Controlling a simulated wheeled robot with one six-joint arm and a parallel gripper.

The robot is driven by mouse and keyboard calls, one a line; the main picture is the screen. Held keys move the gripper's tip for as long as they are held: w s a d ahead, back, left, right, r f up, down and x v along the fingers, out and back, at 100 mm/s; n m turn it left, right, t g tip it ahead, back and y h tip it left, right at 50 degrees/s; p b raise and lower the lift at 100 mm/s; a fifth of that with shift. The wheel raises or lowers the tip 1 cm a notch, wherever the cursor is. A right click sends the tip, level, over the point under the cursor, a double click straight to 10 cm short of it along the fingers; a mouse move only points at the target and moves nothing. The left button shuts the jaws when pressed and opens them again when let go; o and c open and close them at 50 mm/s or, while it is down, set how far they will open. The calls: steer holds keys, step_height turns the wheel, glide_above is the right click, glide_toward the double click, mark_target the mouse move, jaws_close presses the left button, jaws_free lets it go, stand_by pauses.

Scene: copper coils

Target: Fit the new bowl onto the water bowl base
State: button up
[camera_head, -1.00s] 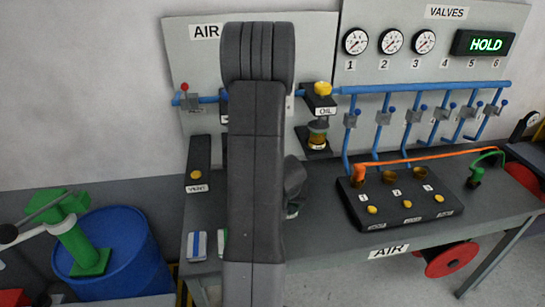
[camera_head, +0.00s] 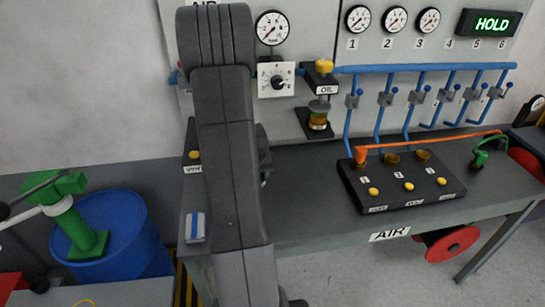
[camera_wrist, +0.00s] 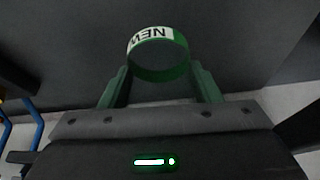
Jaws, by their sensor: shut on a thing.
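In the wrist view my gripper (camera_wrist: 160,85) is shut on the new bowl (camera_wrist: 160,73), a short green-rimmed cup with a white label reading NEW. The bowl sits between the two green fingers and its open ring faces the camera. A dark grey surface lies behind it. In the head view my arm hides the gripper and the bowl. I cannot make out the water bowl base; my arm covers part of the AIR panel and bench where nothing more can be told.
The bench (camera_head: 310,232) holds a black block (camera_head: 400,203) with yellow buttons at right. An oil unit (camera_head: 319,100), a dial gauge (camera_head: 272,28) and blue pipes (camera_head: 440,69) are on the wall panels. A blue barrel (camera_head: 115,240) with a green pump stands at left.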

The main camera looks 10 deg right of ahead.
steer(key=s+d+m+b, duration=0.25)
steer(key=s+d, duration=0.35)
steer(key=d, duration=0.7)
steer(key=shift+h, duration=0.4)
steer(key=f, duration=0.5)
steer(key=shift+s+f+b, duration=0.15)
steer(key=shift+s+b, duration=0.1)
steer(key=shift+b, duration=0.05)
steer(key=shift+a+f+b, duration=0.1)
steer(key=shift+f+b, duration=0.9)
steer(key=shift+f, duration=0.95)
steer(key=shift+f, duration=0.15)
steer(key=o, duration=1)
steer(key=shift+o, duration=0.2)
